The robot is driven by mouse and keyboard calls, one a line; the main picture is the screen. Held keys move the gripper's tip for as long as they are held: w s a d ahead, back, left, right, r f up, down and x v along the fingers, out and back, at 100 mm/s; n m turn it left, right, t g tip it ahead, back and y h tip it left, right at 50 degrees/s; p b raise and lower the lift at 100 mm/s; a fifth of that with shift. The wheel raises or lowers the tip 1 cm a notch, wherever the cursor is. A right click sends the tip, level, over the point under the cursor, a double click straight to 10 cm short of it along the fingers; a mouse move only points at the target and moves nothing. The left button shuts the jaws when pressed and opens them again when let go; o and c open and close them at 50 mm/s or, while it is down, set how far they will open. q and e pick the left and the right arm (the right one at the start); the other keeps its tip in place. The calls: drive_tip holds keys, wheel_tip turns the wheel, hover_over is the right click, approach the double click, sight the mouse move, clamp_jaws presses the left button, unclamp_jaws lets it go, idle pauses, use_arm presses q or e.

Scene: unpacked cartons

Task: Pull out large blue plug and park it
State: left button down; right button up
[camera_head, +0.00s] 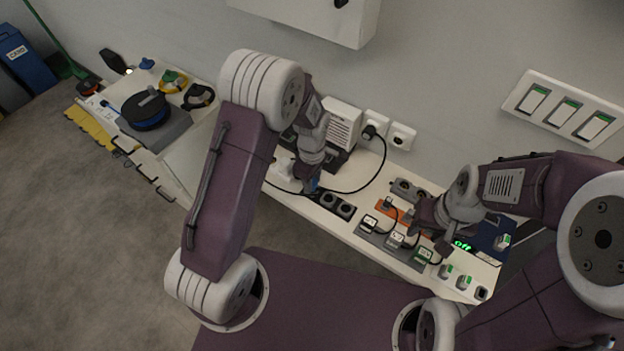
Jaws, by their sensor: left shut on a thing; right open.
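I cannot tell whether the plug is still in an outlet. My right gripper (422,222) is open above the right part of the bench, near the orange strip and the small plugs with cords. Its fingertips are small and dark here.
A white wall socket (401,136) and one with a black plug (373,128) are on the wall, its cord looping onto the bench. A panel with green digits (462,246) is at the right. Grey blocks with labelled plugs (396,239) crowd the front. A cable reel (146,110) lies far left.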

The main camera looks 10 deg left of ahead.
use_arm(q)
drive_tip(key=shift+f, duration=0.25)
idle(0.3)
drive_tip(key=c, duration=1)
unclamp_jaws()
wheel_tip(320, 180, up, 9)
drive_tip(key=shift+r, duration=0.1)
